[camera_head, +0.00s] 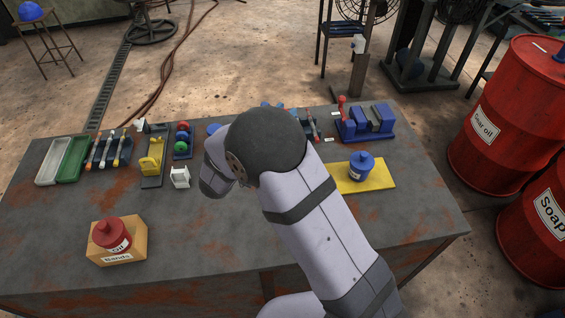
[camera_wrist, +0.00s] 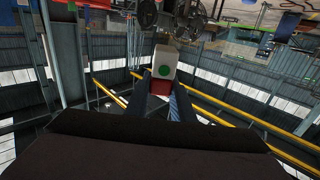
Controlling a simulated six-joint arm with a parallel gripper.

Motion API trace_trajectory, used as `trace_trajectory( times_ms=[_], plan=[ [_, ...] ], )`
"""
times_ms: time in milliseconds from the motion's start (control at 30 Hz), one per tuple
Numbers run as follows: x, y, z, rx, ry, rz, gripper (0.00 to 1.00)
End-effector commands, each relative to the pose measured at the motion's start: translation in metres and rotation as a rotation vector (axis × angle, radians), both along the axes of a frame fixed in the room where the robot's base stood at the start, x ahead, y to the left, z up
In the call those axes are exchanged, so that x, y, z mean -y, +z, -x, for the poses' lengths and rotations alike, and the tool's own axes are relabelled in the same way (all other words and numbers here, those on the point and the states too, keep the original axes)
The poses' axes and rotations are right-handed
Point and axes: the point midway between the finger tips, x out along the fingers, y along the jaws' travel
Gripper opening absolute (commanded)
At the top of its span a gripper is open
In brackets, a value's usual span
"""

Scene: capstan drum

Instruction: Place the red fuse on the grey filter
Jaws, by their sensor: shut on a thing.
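In the wrist view, my gripper (camera_wrist: 161,98) is shut on a small block, which I take to be the red fuse (camera_wrist: 158,87). The block has a red part between the fingers and a white part with a green dot beyond them. In the head view my arm hides the gripper and the block. I cannot pick out the grey filter with certainty in either view; it may be behind my arm.
A red oil can (camera_head: 110,233) stands on an orange box (camera_head: 131,253) at the front left. A blue can (camera_head: 361,165) stands on a yellow mat (camera_head: 383,180) at the right. A blue vise (camera_head: 366,122) and several tools line the back. The front middle is clear.

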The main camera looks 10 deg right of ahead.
Motion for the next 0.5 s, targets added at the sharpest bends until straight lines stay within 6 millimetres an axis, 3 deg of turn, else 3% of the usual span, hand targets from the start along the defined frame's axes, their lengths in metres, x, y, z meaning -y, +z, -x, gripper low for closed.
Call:
trace_trajectory(
  times_ms=[233,500],
  plan=[
    [0.004,-0.027,-0.001,0.000,-0.061,0.001,0.00],
    [0.003,-0.036,-0.003,0.001,-0.054,0.001,0.00]
  ],
)
